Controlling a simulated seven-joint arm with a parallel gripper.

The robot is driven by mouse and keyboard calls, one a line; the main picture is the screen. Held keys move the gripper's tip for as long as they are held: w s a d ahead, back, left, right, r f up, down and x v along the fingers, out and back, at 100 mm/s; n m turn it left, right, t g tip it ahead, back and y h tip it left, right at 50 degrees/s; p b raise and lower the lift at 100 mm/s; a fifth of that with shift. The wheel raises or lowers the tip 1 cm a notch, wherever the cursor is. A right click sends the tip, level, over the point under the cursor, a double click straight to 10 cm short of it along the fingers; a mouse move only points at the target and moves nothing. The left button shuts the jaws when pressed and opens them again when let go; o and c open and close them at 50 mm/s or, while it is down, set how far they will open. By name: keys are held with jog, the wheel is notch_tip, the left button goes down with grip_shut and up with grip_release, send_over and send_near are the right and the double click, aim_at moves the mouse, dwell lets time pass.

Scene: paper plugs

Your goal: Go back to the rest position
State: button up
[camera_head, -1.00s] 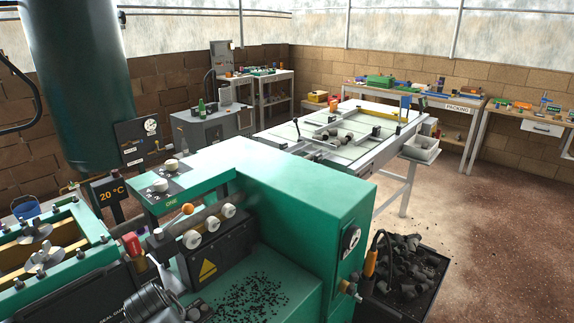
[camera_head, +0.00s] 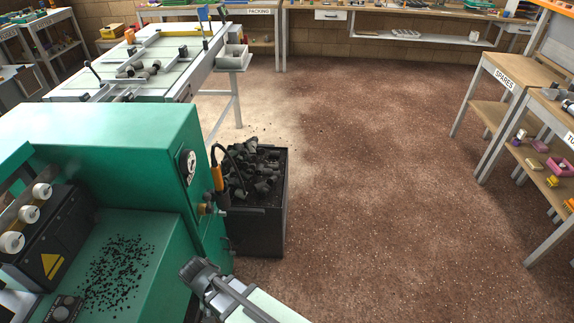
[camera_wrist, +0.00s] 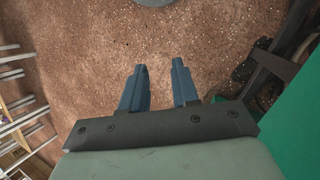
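My gripper (camera_wrist: 160,75) shows in the wrist view, with two blue fingers apart and nothing between them. It points at the bare brown floor (camera_wrist: 90,45). In the head view a grey and pale part of my arm shows at the bottom edge, beside the green machine (camera_head: 125,140); the fingertips cannot be made out there. The machine also shows at the right of the wrist view (camera_wrist: 299,135).
A black bin (camera_head: 258,225) heaped with dark plugs stands against the machine's right side. A work table (camera_head: 75,92) with dark plugs stands behind. The spares bench (camera_head: 520,72) is at right, the packing bench (camera_head: 290,10) at the back. The floor between (camera_head: 390,180) is clear.

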jog(key=w+d+f+m+g+y, duration=0.1)
jog(key=d+f+g, duration=0.1)
jog(key=d+f, duration=0.6)
jog(key=w+d+f+m+g, duration=0.15)
jog(key=d+f, duration=0.35)
jog(key=d, duration=0.7)
jog(key=s+d+f+m+y, duration=0.1)
jog(key=s+d+f, duration=0.3)
jog(key=d, duration=0.3)
jog(key=s+d+f+m+g+y, duration=0.1)
jog(key=s+d+f+y, duration=0.1)
jog(key=s+d+f, duration=0.2)
jog(key=s+d, duration=0.2)
jog(key=d, duration=0.1)
jog(key=shift+d+f+y, duration=0.3)
jog(key=shift+d, duration=0.1)
jog(key=shift+g, duration=0.25)
